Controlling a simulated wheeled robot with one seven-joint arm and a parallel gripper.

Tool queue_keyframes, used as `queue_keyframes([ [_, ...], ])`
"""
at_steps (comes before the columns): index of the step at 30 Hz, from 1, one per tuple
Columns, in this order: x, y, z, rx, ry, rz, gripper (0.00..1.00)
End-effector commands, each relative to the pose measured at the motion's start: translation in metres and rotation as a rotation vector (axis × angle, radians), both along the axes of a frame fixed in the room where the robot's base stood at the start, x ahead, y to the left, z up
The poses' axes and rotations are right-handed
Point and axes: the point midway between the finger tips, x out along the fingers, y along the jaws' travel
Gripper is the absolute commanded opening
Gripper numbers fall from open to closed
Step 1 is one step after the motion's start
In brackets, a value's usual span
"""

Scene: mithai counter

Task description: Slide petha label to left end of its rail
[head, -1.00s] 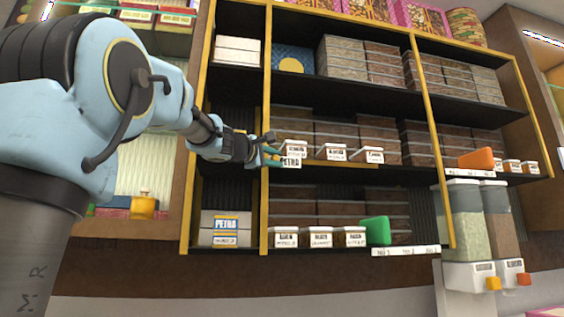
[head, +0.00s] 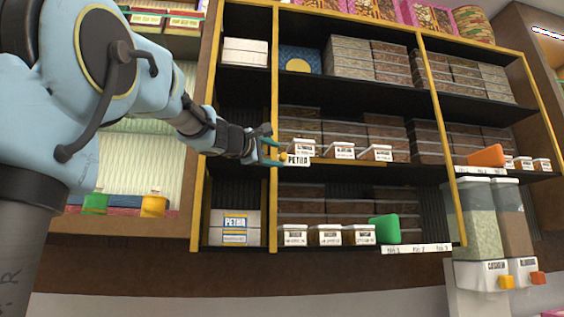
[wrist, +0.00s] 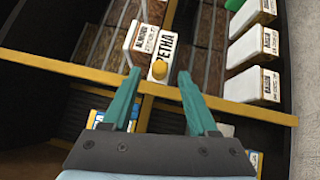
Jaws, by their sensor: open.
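The white petha label (head: 298,159) hangs at the front edge of the middle shelf, close to the left yellow post. Its yellow knob (head: 283,157) is on the label's left part in the head view. The label also shows in the wrist view (wrist: 165,46), with its knob (wrist: 159,69) at the lower end there. The yellow-brown rail (head: 345,162) runs along the shelf edge to the right. My gripper (head: 274,152) is open and empty. In the wrist view its green fingers (wrist: 159,80) lie either side of the knob, tips about level with it, with gaps on both sides.
White-labelled boxes (head: 342,151) stand behind the rail, one right behind the petha label. A yellow post (head: 274,200) rises beside my gripper. A box marked petha (head: 235,228) sits in the lower left bay. An orange tag (head: 487,156) is on the right rail, a green one (head: 385,229) below.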

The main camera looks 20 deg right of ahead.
Motion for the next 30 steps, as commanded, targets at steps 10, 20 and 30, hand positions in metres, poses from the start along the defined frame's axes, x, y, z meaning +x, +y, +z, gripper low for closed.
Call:
queue_keyframes([
  [10, -0.034, 0.043, -0.008, 0.000, 0.000, 0.000, 0.59],
  [20, -0.037, 0.047, -0.008, 0.000, 0.001, 0.000, 0.59],
  [30, -0.051, 0.014, -0.035, 0.203, -0.034, -0.049, 0.59],
])
